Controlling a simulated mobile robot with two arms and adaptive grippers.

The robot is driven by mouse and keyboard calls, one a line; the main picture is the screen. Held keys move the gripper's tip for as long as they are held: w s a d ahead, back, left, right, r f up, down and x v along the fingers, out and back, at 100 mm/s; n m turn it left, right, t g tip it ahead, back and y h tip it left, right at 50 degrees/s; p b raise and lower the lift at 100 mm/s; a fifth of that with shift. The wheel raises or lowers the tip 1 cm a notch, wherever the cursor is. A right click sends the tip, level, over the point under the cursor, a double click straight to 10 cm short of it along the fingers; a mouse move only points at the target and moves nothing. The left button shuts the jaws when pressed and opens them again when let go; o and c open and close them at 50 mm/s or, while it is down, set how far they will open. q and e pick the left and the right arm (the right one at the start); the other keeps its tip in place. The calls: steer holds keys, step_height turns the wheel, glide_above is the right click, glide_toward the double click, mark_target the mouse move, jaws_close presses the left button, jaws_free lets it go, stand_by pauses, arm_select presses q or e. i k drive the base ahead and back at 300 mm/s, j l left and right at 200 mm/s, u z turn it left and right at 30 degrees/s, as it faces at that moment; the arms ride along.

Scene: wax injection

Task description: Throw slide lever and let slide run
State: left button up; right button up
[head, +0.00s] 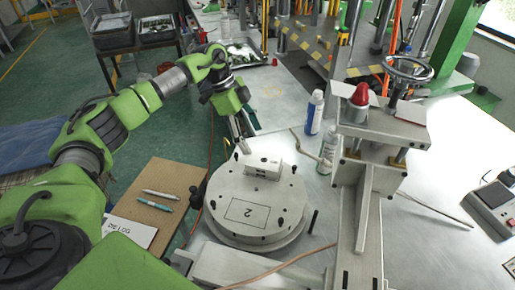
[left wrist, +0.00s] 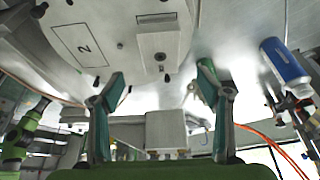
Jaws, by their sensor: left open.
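My left gripper (head: 240,143) is over the back edge of a round grey plate marked 2 (head: 236,195), beside a pale block (head: 264,165) on top of it. In the left wrist view the fingers (left wrist: 160,90) are spread with nothing between them; the marked plate (left wrist: 95,35) and pale block (left wrist: 160,42) lie beyond. The plate sits on a round base beside a metal rail (head: 235,270). A short dark upright rod (head: 313,221) stands at its right; I cannot tell whether it is the slide lever. My right gripper is not in view.
A metal column with a red-capped part (head: 360,96) and a handwheel (head: 405,68) stands right of the plate. Bottles (head: 315,112) stand behind it. A brown board with pens (head: 158,204) lies left. A control box (head: 494,196) is far right. Bare metal table lies between column and box.

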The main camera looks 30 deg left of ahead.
mark_target(166, 260)
steer(key=k+l, duration=1.5)
steer(key=k, duration=0.25)
